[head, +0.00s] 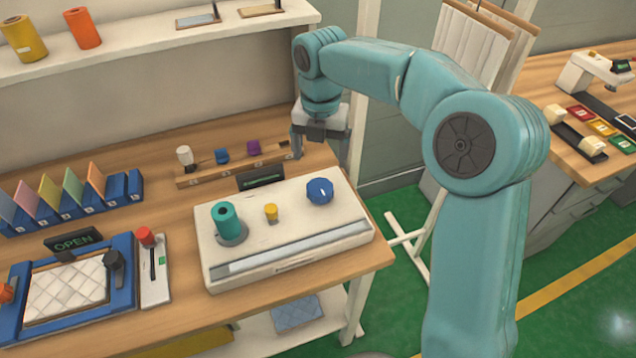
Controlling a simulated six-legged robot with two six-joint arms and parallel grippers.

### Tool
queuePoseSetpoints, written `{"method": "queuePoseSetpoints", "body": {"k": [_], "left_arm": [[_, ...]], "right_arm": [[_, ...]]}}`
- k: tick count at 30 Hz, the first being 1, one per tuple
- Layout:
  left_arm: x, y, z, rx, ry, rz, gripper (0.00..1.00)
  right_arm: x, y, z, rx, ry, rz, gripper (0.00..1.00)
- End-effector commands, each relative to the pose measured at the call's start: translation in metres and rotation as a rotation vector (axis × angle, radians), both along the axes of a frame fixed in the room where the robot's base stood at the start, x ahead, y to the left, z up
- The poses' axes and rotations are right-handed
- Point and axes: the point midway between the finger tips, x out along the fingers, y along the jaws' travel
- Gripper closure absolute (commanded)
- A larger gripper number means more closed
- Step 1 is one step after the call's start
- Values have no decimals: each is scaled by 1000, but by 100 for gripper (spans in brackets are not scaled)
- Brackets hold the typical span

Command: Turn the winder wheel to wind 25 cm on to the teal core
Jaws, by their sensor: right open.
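The winder (290,262) is a low cream box near the front right of the wooden bench. The teal core (227,222) stands upright on a grey disc at its left. A small yellow post (271,212) stands in the middle. The blue winder wheel (320,190) with a white mark sits at its right. A dark display (261,178) stands behind the box; its text is too small to read. My right gripper (321,152) points down behind the winder wheel, apart from it, with open and empty fingers. My left gripper is out of view.
A wooden rack (235,167) with white, blue and purple pieces stands behind the winder, close to my right gripper. Blue-based coloured dividers (65,203) and a blue frame (125,270) marked OPEN are at left. A red-knobbed lever (146,237) stands between frame and winder.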

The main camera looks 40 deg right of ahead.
Motion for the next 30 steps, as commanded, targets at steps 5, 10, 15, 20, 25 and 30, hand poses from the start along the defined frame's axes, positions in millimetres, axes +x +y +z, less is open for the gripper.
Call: {"method": "queuePoseSetpoints", "body": {"k": [5, 10, 15, 20, 25, 30], "left_arm": [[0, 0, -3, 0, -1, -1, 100], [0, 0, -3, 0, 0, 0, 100], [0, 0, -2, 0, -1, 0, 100], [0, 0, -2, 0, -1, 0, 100], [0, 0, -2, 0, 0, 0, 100], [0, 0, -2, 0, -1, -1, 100]], "right_arm": [[-1, 0, -45, 0, 6, 1, 14], [1, 1, -77, 0, 4, 0, 14], [3, 1, -95, 0, 3, 0, 14], [4, 1, -100, 0, 0, 0, 14], [4, 1, -100, 0, 0, 0, 14], [4, 1, -100, 0, 0, 0, 63]]}}
